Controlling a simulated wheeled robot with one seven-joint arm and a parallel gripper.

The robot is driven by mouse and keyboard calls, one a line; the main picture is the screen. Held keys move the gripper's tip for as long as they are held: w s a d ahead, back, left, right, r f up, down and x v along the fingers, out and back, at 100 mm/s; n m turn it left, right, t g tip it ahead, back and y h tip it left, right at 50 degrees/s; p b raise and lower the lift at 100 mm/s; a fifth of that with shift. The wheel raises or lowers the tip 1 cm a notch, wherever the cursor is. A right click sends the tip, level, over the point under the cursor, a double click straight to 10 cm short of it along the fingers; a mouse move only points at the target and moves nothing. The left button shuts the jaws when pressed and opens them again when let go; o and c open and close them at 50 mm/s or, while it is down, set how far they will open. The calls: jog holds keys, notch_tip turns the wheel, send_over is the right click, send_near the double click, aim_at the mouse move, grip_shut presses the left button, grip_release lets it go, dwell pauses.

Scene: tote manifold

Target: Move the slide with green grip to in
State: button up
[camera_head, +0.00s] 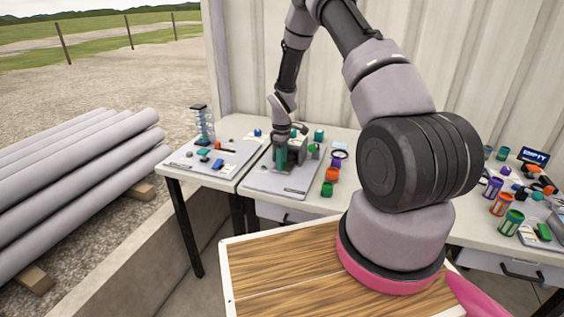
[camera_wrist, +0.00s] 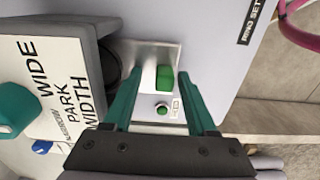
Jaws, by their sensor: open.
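A green block-shaped grip (camera_wrist: 164,77) sits on a pale metal plate (camera_wrist: 137,56) in the wrist view; I take it as the slide's grip. A small round green button-like part (camera_wrist: 161,110) with a tiny unreadable label is just below it. My gripper (camera_wrist: 162,84) is open, with one teal finger on each side of the green grip and visible gaps between. Whether the fingers are level with the grip is hard to tell. In the head view my gripper (camera_head: 281,157) is over the grey board (camera_head: 283,187) on the table, and the slide cannot be made out there.
A grey housing (camera_wrist: 82,35) stands left of the fingers, beside a panel (camera_wrist: 45,62) reading "WIDE" and "PARK WIDTH", with a teal knob (camera_wrist: 14,108). A pink ring (camera_wrist: 300,28) is at upper right. Orange and green cups (camera_head: 331,175) stand right of the board.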

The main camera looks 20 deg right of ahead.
notch_tip(320, 180, up, 11)
jog(key=shift+f, duration=0.15)
dwell(0.4)
jog(key=s+r+m+t, duration=0.25)
jog(key=s+r, duration=0.25)
jog(key=r, duration=0.7)
jog(key=s+r+m+t, duration=0.1)
jog(key=s+r+m, duration=0.3)
jog(key=r, duration=0.8)
jog(key=s+r+m+t+y, duration=0.1)
jog(key=s+r+m, duration=0.3)
jog(key=s, duration=0.7)
jog(key=s+r+m+t+y, duration=0.1)
jog(key=s+r+m, duration=0.3)
jog(key=s+r, duration=0.4)
jog(key=s+a+t, duration=0.1)
jog(key=s, duration=0.2)
jog(key=shift+s+t, duration=0.25)
jog(key=shift+t, duration=0.1)
jog(key=shift+m, duration=0.25)
